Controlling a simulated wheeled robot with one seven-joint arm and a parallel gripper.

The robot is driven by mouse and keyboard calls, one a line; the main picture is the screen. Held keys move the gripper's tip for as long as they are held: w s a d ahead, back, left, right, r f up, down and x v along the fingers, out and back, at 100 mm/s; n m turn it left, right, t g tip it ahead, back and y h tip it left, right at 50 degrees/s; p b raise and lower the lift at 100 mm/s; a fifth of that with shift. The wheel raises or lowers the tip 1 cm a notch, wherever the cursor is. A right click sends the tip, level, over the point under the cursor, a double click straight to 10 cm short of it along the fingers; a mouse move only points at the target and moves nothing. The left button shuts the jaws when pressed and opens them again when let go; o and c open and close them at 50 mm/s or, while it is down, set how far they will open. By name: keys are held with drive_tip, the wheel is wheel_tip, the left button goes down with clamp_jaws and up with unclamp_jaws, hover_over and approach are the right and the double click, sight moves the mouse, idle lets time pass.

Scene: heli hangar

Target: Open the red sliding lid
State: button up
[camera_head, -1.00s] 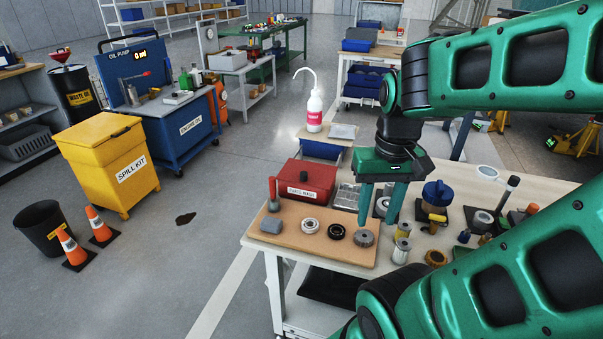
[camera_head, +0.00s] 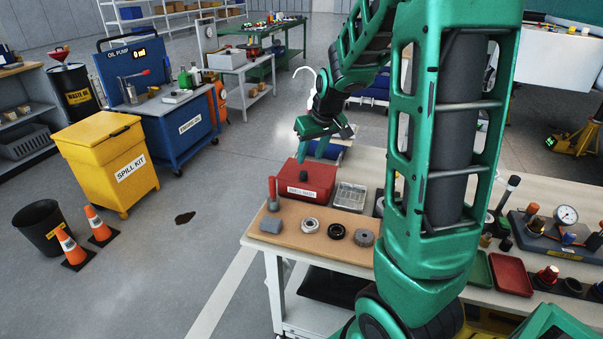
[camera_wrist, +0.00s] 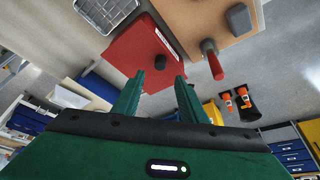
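The red box (camera_head: 313,180), marked as a parts wash, sits at the back left of the workbench with its red lid shut. A small black knob (camera_head: 304,176) stands on the lid. My gripper (camera_head: 311,151) is above and just behind the box, empty, apart from the knob. In the wrist view the two fingers (camera_wrist: 159,77) are spread. The red lid (camera_wrist: 132,48) lies beyond them and the black knob (camera_wrist: 160,60) shows between and past the fingertips.
A brown board (camera_head: 285,237) in front of the box holds a grey block, several round parts and an upright red-handled tool (camera_head: 272,195). A wire basket (camera_head: 350,196) stands right of the box. My arm hides much of the bench's middle. A white bottle behind is mostly hidden.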

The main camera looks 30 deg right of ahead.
sight(304, 173)
drive_tip(key=x, duration=0.9)
drive_tip(key=shift+a+f, duration=0.1)
drive_tip(key=shift+f, duration=0.05)
clamp_jaws()
